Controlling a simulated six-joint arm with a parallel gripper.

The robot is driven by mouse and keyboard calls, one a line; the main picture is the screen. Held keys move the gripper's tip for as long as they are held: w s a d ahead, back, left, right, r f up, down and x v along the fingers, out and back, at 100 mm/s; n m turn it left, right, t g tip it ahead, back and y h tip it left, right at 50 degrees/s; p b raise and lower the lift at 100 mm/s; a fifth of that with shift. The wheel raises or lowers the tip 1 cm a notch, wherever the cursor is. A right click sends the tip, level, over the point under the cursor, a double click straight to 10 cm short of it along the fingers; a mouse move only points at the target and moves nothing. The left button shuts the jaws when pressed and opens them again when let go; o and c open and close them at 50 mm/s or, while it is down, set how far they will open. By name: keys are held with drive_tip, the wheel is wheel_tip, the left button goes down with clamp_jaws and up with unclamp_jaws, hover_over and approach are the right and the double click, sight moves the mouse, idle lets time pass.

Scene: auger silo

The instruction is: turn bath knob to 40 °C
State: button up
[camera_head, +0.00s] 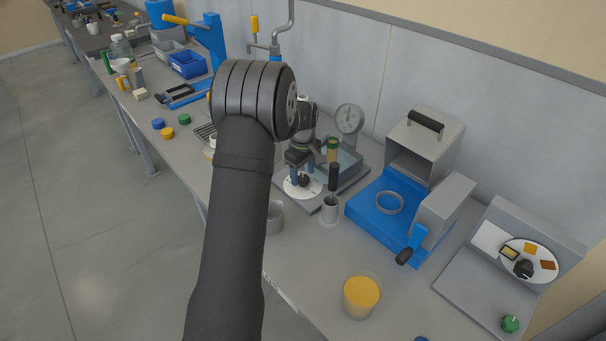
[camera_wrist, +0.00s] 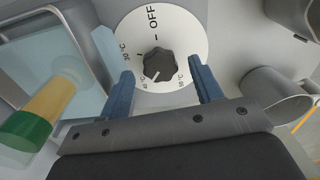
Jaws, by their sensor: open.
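The bath knob (camera_wrist: 160,65) is dark and lobed, in the middle of a white round dial (camera_wrist: 185,40) marked OFF, 30 °C, 40 and 50 °C. A light pointer mark on the knob's lower left side appears to face the 40 label, though it is small. In the head view the knob (camera_head: 304,180) sits on its dial (camera_head: 292,188) at the front of the water bath (camera_head: 350,160). My gripper (camera_wrist: 161,80) is open, with one blue finger on each side of the knob and visible gaps between. In the head view my gripper (camera_head: 303,170) is just above the dial.
A green-capped yellow bottle (camera_wrist: 40,115) stands in the bath left of the gripper in the wrist view. A metal cup (camera_wrist: 275,95) is close on the right. A blue press (camera_head: 370,205) and a yellow-filled jar (camera_head: 361,295) stand right of the bath.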

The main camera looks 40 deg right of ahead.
sight(303, 178)
wheel_tip(303, 178, up, 16)
drive_tip(key=shift+r, duration=0.25)
idle(0.3)
wheel_tip(303, 178, down, 18)
drive_tip(key=shift+r, duration=0.25)
idle(0.3)
drive_tip(key=shift+r, duration=0.1)
